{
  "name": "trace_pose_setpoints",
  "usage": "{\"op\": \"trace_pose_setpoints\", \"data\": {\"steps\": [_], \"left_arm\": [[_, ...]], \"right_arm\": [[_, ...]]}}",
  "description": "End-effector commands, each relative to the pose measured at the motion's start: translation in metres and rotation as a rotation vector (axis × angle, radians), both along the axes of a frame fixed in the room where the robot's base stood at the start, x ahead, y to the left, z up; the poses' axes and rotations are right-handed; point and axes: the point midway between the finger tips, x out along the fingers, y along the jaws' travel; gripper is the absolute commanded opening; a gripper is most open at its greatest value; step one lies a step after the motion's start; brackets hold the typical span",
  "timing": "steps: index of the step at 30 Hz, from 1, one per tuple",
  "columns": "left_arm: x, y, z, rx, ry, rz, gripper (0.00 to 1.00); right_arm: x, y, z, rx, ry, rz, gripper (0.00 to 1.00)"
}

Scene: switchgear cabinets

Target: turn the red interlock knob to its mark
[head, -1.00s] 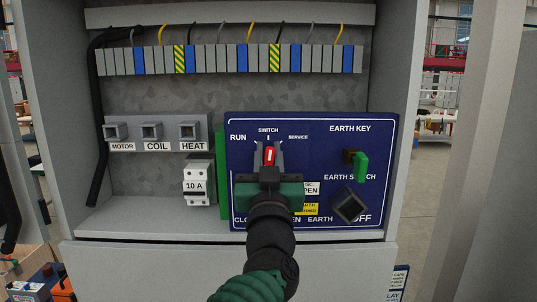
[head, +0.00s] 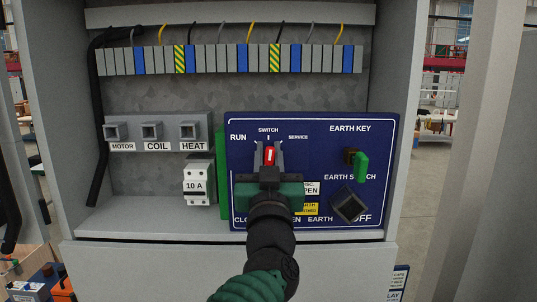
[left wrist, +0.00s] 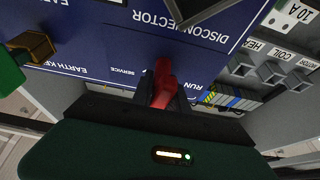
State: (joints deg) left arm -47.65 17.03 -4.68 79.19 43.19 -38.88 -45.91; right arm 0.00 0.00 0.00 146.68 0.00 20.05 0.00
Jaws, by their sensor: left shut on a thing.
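The red interlock knob (head: 269,156) sits on the blue panel (head: 320,135), below the marks RUN, SWITCH and SERVICE. Its white line stands nearly upright, towards the SWITCH mark, in the head view. My left gripper (head: 269,158) is in front of the panel, its two fingers shut on the knob from both sides. In the left wrist view the red knob (left wrist: 163,84) shows between the dark fingers (left wrist: 165,100). My gripper and arm hide the panel's lower middle. My right gripper is not in view.
A green earth key (head: 361,166) sticks out at the panel's right, above a dark square earth switch knob (head: 348,204). A 10 A breaker (head: 197,186) and labelled sockets (head: 152,131) stand at the left. Terminal blocks (head: 230,59) run along the top.

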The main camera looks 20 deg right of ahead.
Motion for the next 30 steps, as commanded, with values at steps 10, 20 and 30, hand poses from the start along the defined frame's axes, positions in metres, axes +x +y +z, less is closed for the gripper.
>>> {"op": "trace_pose_setpoints", "data": {"steps": [10,20,30], "left_arm": [[-0.001,0.003,0.007,-0.007,-0.012,0.005,0.25],[-0.001,0.001,0.003,-0.002,-0.006,0.002,0.38],[-0.046,0.014,-0.025,-0.005,-0.005,-0.002,0.38]], "right_arm": [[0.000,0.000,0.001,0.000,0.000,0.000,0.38],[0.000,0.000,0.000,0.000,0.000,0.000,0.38],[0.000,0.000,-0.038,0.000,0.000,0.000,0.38]]}}
